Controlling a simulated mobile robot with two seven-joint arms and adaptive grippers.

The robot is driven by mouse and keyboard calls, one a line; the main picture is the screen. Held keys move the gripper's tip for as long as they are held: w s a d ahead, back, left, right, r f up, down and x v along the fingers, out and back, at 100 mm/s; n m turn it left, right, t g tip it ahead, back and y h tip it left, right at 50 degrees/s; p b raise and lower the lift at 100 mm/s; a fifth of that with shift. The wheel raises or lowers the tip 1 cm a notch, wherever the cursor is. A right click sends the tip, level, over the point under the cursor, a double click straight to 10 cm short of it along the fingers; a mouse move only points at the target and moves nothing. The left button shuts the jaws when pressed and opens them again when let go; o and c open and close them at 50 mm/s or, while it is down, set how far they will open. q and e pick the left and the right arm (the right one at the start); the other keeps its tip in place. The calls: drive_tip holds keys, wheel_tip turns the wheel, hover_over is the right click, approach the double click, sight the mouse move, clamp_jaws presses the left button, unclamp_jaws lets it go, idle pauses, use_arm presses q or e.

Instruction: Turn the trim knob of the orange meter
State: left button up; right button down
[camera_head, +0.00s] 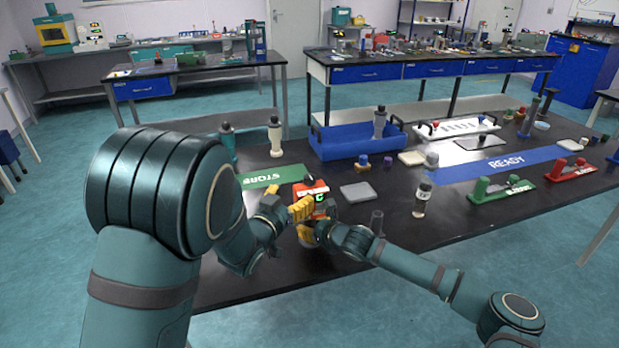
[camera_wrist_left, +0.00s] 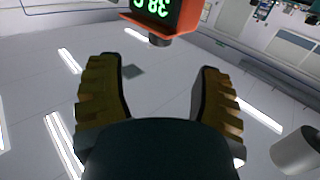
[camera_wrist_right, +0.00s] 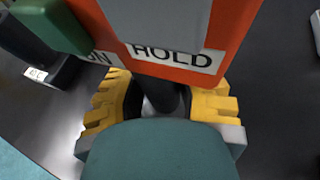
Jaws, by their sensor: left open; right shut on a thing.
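The right wrist view shows the orange body (camera_wrist_right: 235,25) with a HOLD label. The fingers partly hide the grip.
A grey pad (camera_head: 358,192) and a small dark cylinder (camera_head: 376,222) are right of the meter. A clear-bodied bottle (camera_head: 422,202) stands farther right. The green STORE mat (camera_head: 262,178) and a blue tray (camera_head: 335,149) lie behind. Bare table shows at the front right.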

sight(307, 181)
use_arm(q)
drive_tip(key=x, duration=0.9)
drive_tip(key=shift+w+d, duration=0.1)
drive_tip(key=shift+w, duration=0.15)
clamp_jaws()
